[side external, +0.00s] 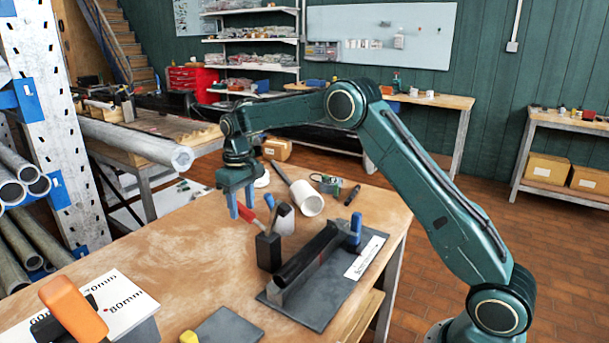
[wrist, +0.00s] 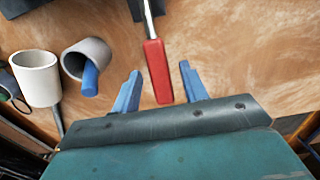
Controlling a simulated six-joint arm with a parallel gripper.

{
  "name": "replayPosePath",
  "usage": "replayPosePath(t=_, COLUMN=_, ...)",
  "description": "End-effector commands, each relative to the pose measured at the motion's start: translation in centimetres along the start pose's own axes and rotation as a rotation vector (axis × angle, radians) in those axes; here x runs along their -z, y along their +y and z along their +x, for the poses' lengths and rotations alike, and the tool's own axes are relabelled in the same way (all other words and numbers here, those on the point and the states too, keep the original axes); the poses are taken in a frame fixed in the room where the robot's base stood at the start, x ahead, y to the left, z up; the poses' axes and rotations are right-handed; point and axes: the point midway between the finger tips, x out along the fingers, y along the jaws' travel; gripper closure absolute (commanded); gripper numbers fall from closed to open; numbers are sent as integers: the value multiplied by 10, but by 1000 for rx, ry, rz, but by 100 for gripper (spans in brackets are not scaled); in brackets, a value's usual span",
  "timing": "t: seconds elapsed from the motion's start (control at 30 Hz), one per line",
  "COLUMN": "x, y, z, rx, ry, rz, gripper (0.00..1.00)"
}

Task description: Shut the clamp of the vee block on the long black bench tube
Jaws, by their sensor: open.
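The long black bench tube (side external: 308,254) lies along a dark base plate (side external: 338,279) on the wooden bench, with a narrow red mark near its middle. A black upright block (side external: 268,251) stands beside the tube; a red handle (side external: 249,215) on a metal rod slants up from it, seemingly the clamp lever, raised. The vee itself is not clear. My gripper (side external: 241,212) is open above the bench, at the red handle. In the wrist view the red handle (wrist: 157,70) lies between the two blue fingers (wrist: 158,85), with gaps on both sides.
A blue upright piece (side external: 354,229) stands at the tube's far end. A printed card (side external: 128,300) and an orange object (side external: 73,308) are at front left. The bench's left middle is clear.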

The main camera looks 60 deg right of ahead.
Motion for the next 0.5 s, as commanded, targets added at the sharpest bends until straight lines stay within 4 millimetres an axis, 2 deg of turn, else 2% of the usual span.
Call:
replayPosePath(t=0.17, x=0, y=0, z=10, rx=0, ry=-1, rz=0, gripper=56)
replayPosePath(t=0.47, x=0, y=0, z=11, rx=0, ry=0, rz=0, gripper=56)
replayPosePath(t=0.5, x=0, y=0, z=11, rx=0, ry=0, rz=0, gripper=62)
